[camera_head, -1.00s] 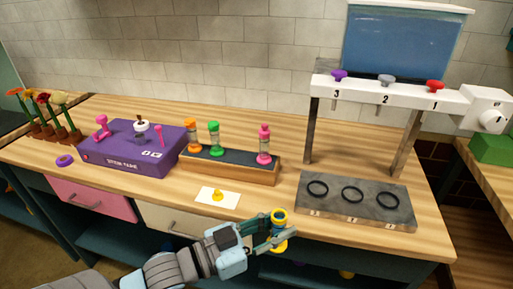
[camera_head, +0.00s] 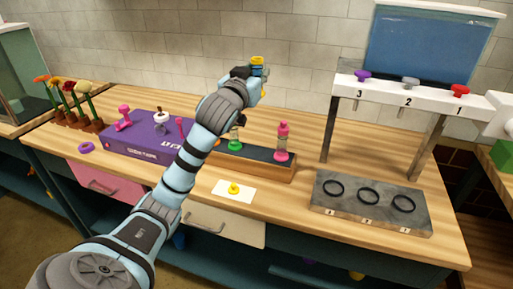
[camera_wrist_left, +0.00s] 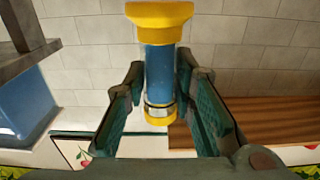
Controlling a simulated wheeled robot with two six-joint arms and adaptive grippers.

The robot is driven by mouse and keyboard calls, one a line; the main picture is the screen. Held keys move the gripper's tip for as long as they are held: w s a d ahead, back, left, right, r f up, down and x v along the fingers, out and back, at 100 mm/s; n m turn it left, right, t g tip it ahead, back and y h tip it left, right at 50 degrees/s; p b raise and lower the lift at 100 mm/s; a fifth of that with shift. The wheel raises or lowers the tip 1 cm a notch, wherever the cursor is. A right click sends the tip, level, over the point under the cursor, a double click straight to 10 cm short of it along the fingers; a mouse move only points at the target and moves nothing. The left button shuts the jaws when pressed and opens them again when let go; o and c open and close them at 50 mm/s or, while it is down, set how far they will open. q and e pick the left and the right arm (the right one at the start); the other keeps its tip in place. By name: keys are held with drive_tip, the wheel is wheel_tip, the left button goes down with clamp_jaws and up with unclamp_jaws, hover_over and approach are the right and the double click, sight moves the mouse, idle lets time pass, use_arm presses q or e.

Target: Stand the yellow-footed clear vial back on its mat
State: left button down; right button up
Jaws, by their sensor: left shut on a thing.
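My left gripper (camera_head: 258,82) is shut on the yellow-footed vial (camera_head: 258,62) and holds it high above the back of the counter. The left wrist view shows the vial (camera_wrist_left: 160,70) between the two fingers (camera_wrist_left: 160,98), with a wide yellow end, a bluish body and a smaller yellow end beside a metal band. My left arm partly hides the vial in the head view, so its exact tilt is hard to tell. The white mat (camera_head: 245,197) lies on the counter front with a small yellow piece (camera_head: 234,188) on it. My right gripper is not in view.
A wooden rack (camera_head: 262,168) behind the mat holds a green-footed vial (camera_head: 235,143) and a pink vial (camera_head: 282,142); my arm hides its left part. A purple box (camera_head: 140,144) stands left. A dark ringed plate (camera_head: 335,215) lies right, below the numbered dispenser (camera_head: 385,85).

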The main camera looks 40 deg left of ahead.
use_arm(q)
drive_tip(key=f+b, duration=0.2)
drive_tip(key=f, duration=0.7)
drive_tip(key=f+b, duration=0.2)
drive_tip(key=f, duration=0.7)
drive_tip(key=shift+d+f+b, duration=0.2)
drive_tip(key=shift+f+b, duration=0.2)
drive_tip(key=shift+r, duration=0.1)
drive_tip(key=c, duration=1.5)
unclamp_jaws()
drive_tip(key=shift+o, duration=0.8)
drive_tip(key=v, duration=1.2)
drive_tip(key=shift+p, duration=0.4)
